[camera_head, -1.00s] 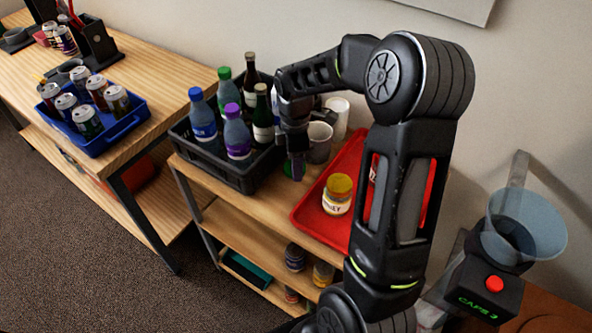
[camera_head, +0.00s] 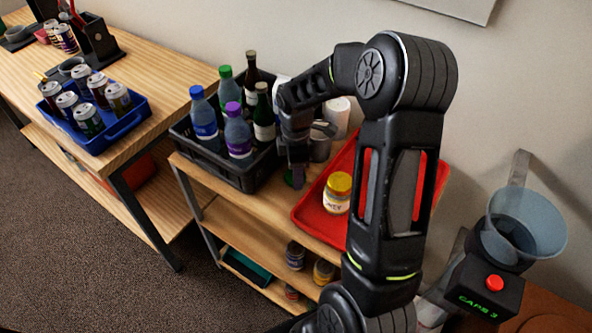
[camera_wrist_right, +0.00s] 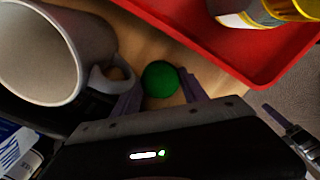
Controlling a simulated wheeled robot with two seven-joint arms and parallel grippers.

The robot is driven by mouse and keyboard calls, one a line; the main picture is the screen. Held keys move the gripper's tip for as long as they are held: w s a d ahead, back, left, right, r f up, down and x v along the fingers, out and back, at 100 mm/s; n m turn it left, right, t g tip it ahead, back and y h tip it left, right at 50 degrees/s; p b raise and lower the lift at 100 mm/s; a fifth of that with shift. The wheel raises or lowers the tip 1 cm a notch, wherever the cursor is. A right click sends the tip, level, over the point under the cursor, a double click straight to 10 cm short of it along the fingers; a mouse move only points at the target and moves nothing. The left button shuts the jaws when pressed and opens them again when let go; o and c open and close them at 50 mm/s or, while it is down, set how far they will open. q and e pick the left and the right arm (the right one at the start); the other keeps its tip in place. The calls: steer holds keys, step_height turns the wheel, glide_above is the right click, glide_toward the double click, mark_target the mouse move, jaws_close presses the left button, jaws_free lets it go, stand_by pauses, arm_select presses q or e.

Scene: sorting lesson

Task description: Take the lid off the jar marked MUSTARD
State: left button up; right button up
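A jar with a yellow lid and pale label (camera_head: 337,194) stands upright on the red tray; the label's visible letters look like the end of HONEY. It also shows at the top right of the right wrist view (camera_wrist_right: 240,14). Several small jars (camera_head: 295,256) stand on the shelf below, their labels too small to read. No readable MUSTARD label shows. My right gripper (camera_head: 296,178) points down left of the tray. In the wrist view its fingers (camera_wrist_right: 160,92) are apart, on either side of a round green object (camera_wrist_right: 160,79); contact cannot be told. My left gripper is out of view.
A red tray (camera_head: 308,216) lies right of my gripper. A grey mug (camera_wrist_right: 45,55) stands close beside it. A black crate of bottles (camera_head: 240,178) is to the left. A blue crate of cans (camera_head: 128,122) sits on the far-left table. A cap machine (camera_head: 487,290) stands right.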

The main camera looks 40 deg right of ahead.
steer(key=o, duration=0.5)
steer(key=shift+c, duration=0.2)
step_height(320, 180, up, 12)
steer(key=shift+r+b, duration=0.15)
steer(key=shift+b, duration=0.15)
stand_by(0.9)
